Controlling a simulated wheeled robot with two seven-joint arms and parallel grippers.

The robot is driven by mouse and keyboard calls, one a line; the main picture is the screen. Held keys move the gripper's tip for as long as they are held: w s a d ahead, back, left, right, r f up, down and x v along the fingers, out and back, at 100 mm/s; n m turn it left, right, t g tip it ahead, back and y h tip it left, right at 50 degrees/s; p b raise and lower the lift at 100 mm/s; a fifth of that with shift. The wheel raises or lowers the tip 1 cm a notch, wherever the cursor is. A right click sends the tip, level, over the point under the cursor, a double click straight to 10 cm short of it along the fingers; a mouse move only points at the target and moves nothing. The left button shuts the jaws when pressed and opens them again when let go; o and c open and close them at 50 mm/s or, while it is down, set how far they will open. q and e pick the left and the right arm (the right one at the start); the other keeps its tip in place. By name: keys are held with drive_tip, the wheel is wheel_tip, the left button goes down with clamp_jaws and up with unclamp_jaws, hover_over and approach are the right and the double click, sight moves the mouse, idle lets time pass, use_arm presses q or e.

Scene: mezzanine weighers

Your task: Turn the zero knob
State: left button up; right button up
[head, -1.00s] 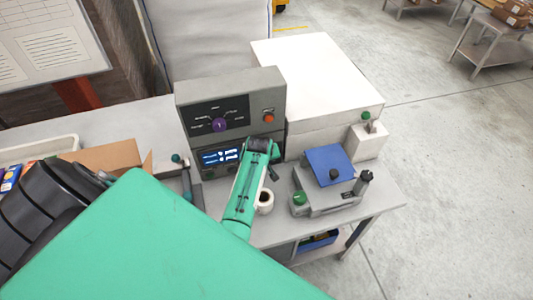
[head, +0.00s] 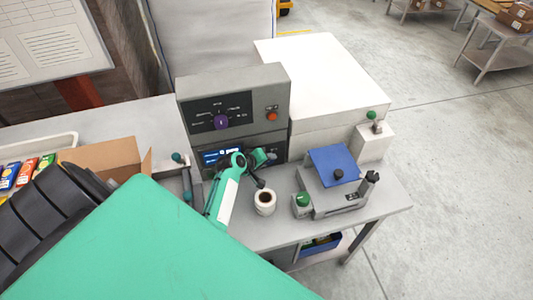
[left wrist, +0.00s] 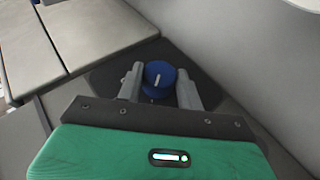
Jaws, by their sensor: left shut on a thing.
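The zero knob appears to be the blue round knob (left wrist: 158,70) with a white pointer line, on a dark round plate in the left wrist view. My left gripper (left wrist: 160,88) has one finger on each side of it and is shut on it. In the head view my left gripper (head: 268,158) is at the lower front of the grey instrument (head: 240,83), right of its lit blue display (head: 222,156). The knob is hidden there. My right gripper is not in view.
A purple knob (head: 221,122) and an orange button (head: 271,117) are on the upper panel. A dark-filled mug (head: 264,203) stands just below my gripper. A blue-topped device (head: 333,165) is at right. A cardboard box (head: 108,158) is at left.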

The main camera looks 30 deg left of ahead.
use_arm(q)
drive_tip(key=shift+w+r, duration=0.1)
idle(0.3)
drive_tip(key=o, duration=1)
drive_tip(key=shift+a, duration=0.1)
drive_tip(key=shift+s+r, duration=0.15)
drive_tip(key=shift+s, duration=0.3)
drive_tip(key=shift+b+v, duration=1.85)
drive_tip(key=shift+v, duration=4.55)
drive_tip(key=shift+a, duration=0.1)
